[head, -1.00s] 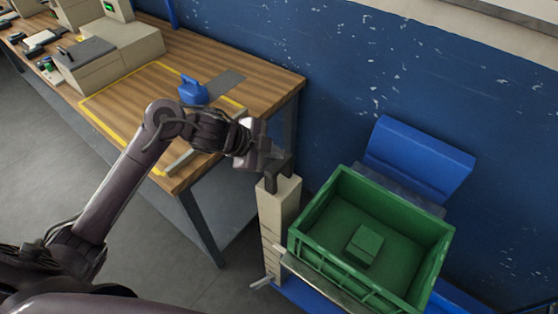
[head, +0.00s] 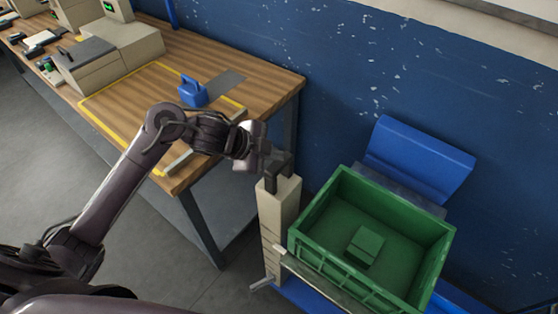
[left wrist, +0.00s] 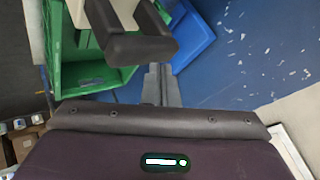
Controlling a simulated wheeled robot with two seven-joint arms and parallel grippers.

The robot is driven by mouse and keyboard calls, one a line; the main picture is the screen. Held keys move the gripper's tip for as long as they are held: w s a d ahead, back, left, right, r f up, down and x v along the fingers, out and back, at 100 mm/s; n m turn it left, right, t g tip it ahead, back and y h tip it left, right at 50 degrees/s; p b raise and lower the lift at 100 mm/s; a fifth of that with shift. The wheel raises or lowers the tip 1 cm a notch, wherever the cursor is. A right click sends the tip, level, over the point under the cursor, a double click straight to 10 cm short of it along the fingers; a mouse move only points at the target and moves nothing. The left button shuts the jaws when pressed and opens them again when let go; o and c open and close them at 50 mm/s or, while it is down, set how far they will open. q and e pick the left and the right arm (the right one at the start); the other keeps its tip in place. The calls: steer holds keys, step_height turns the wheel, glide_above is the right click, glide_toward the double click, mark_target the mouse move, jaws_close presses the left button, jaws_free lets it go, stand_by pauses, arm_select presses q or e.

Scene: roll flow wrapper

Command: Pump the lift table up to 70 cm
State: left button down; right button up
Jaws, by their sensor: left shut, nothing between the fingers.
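The lift table carries a green crate (head: 318,212) and has a beige column (head: 278,215) at its left side. A dark loop-shaped handle (head: 277,174) stands on top of the column; it also shows large in the left wrist view (left wrist: 140,47). My left gripper (head: 272,160) is right by this handle, at its upper left in the head view. Its fingers (left wrist: 161,85) are shut with nothing between them. Whether they touch the handle I cannot tell. A small lever (head: 262,284) sticks out low on the column. No height reading is legible. My right gripper is not in view.
A green block (head: 365,244) lies in the crate. A blue curved panel (head: 420,160) stands behind it by the blue wall. Grey floor lies open below.

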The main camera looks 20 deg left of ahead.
mark_target(270, 166)
arm_select(q)
steer(key=shift+f+b, duration=1.75)
steer(key=shift+f, duration=0.65)
stand_by(1.4)
steer(key=shift+r, duration=0.1)
steer(key=shift+r+p, duration=2.75)
step_height(270, 166, up, 5)
steer(key=p, duration=0.5)
steer(key=shift+r, duration=0.1)
